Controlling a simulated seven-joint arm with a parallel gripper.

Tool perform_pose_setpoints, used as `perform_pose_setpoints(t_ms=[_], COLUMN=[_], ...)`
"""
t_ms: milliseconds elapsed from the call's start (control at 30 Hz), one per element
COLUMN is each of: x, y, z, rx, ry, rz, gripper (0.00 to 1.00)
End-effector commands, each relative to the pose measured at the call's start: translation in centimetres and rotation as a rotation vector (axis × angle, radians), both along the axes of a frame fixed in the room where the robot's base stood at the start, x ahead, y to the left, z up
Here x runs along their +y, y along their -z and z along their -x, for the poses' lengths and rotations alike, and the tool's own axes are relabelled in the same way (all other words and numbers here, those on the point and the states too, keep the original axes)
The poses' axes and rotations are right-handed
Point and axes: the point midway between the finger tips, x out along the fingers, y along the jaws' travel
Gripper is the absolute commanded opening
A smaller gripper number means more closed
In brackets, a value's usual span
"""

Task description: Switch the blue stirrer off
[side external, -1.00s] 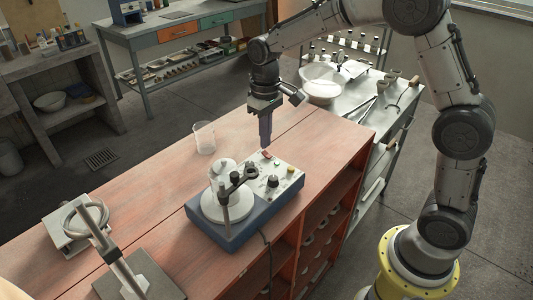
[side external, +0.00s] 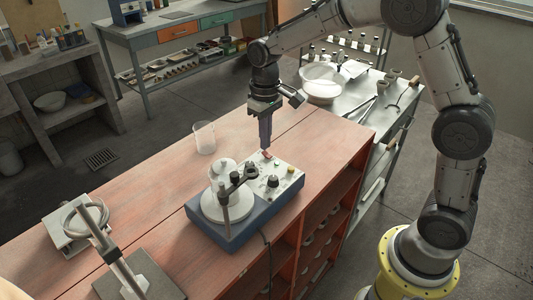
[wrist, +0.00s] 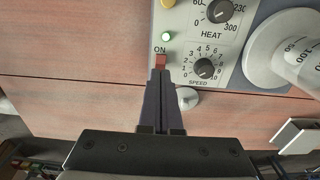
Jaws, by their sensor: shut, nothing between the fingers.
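The blue stirrer (side external: 208,233) sits on the wooden bench, its pale control panel (side external: 290,172) facing up. A glass vessel stands on its round white plate. The small red switch (wrist: 160,61) lies beside the "ON" label in the wrist view, below a glowing green light (wrist: 167,36). The speed knob (wrist: 204,68) and heat knob (wrist: 219,10) are to its right. My gripper (wrist: 160,76) is shut and empty, pointing down. Its fingertips are at the near edge of the switch, covering part of it; I cannot tell whether they touch it.
An empty clear beaker (side external: 204,138) stands on the bench behind the stirrer. A dark clamp and rod (side external: 226,200) rise beside the plate. A stand with a metal post (side external: 125,272) is at the front left. The bench between them is clear.

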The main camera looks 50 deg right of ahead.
Motion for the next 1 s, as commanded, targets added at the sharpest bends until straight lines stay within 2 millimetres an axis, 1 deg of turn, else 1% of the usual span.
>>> perform_pose_setpoints(t_ms=[1000], x=[0.0], y=[1.4], z=[0.0], rx=[0.001], ry=[0.0], rz=[0.0], gripper=[0.0])
